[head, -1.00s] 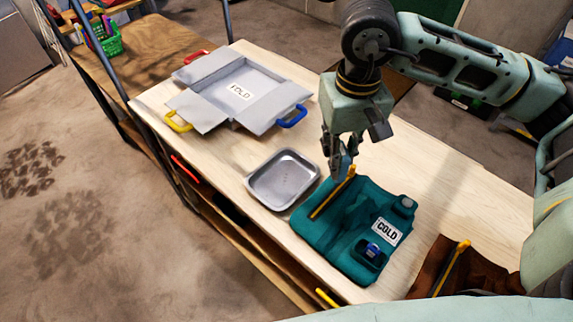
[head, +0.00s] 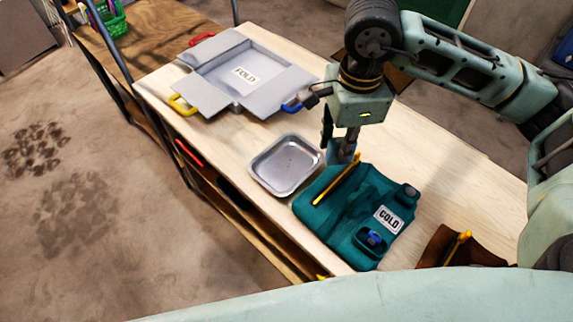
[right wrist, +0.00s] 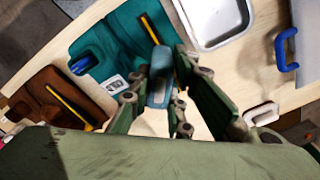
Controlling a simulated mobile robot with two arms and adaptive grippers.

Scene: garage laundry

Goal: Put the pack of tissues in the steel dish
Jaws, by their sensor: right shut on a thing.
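The steel dish (head: 287,166) is a shallow, empty grey tray on the wooden bench, and it also shows at the top of the right wrist view (right wrist: 218,22). My right gripper (head: 341,148) is just right of the dish, over the far edge of a teal fabric organizer. In the right wrist view its fingers (right wrist: 160,88) are shut on a small blue pack, the pack of tissues (right wrist: 160,77). The fingers partly hide the pack in the head view. My left gripper is not in view.
The teal organizer (head: 325,212) with a yellow stick and a label lies close to the dish. A grey flapped box (head: 213,82) with coloured handles stands behind. A brown organizer (head: 437,252) lies at right. Bare bench shows right of the teal organizer.

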